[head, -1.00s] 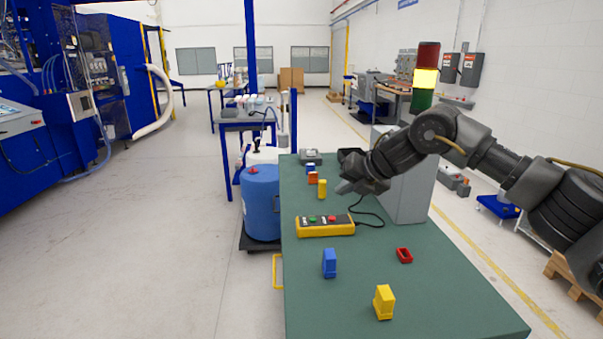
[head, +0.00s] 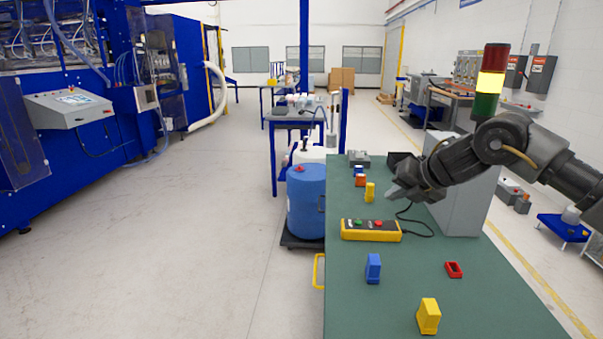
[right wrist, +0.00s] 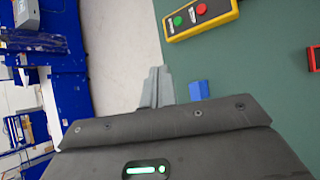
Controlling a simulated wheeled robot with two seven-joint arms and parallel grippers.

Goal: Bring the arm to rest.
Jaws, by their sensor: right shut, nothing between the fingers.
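My right arm comes in from the right in the head view, and its gripper (head: 395,193) hangs in the air above the green table (head: 470,290), near the yellow control box (head: 371,230). Its fingers are shut with nothing between them. In the right wrist view, the shut fingers (right wrist: 157,88) show in front of the pale floor and the table's edge. The control box has a green and a red button and also shows at the top of the right wrist view (right wrist: 200,14). My left gripper is not in view.
A blue block (head: 373,268), a yellow block (head: 428,316) and a red hollow piece (head: 453,270) are on the near table. Small yellow (head: 370,192) and orange (head: 360,181) blocks stand farther back. A grey cabinet (head: 465,195) with a signal light (head: 491,82) stands right. A blue drum (head: 306,203) stands left.

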